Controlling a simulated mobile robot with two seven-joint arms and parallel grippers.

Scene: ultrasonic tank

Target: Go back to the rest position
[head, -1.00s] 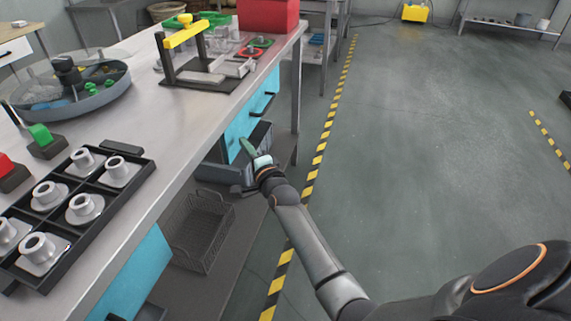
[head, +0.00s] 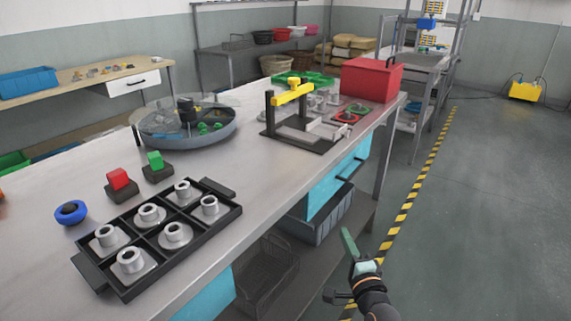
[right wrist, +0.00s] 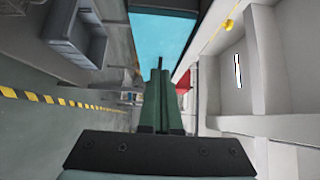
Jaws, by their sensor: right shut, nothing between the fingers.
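My right gripper (head: 350,245) is beside the front edge of the steel workbench (head: 225,230), over the aisle side and to the right of the bench. Its green fingers are closed together with nothing between them, as the right wrist view also shows (right wrist: 160,95). In the right wrist view the blue bench drawer front (right wrist: 165,30) lies beyond the fingertips. My left gripper does not show in either view.
A black tray (head: 150,268) of flanged metal parts lies on the bench. A round tank (head: 185,138), a yellow-topped fixture (head: 292,93) and a red box (head: 371,80) stand farther back. Wire basket (head: 265,275) and grey bin (head: 320,218) sit below. The right-hand floor is open.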

